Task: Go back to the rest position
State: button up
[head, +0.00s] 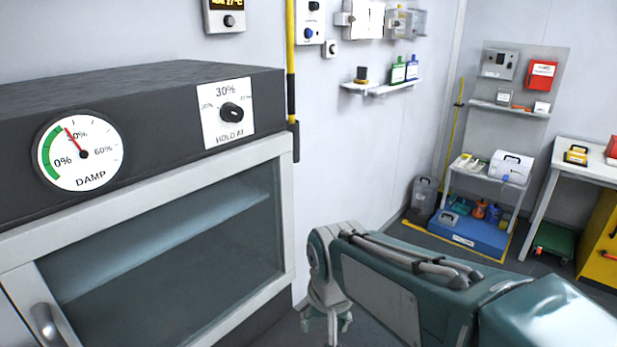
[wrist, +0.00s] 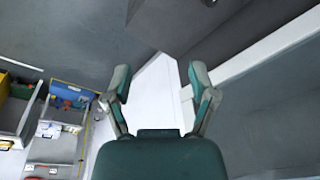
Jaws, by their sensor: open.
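My gripper (wrist: 160,82) is open and empty in the wrist view, its two fingers spread apart with nothing between them. In the head view my gripper (head: 327,325) hangs low at the end of my arm, in front of the wall and to the right of the cabinet. The dark cabinet (head: 180,73) has a closed glass door in a pale frame (head: 140,203). Its DAMP gauge (head: 78,152) has a red needle leaning left of the top. The HOLD AT knob (head: 232,112) sits under a 30% mark.
A small wall shelf (head: 380,88) carries bottles. A yellow cabinet (head: 602,240) stands at the right edge. The cabinet's door handle (head: 47,326) is at lower left.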

jog(key=s+d+r+t, duration=0.3)
jog(key=s+d, duration=0.8)
jog(key=d, duration=0.2)
jog(key=shift+s+r+t+h, duration=0.3)
jog(key=shift+r+t+h, duration=0.1)
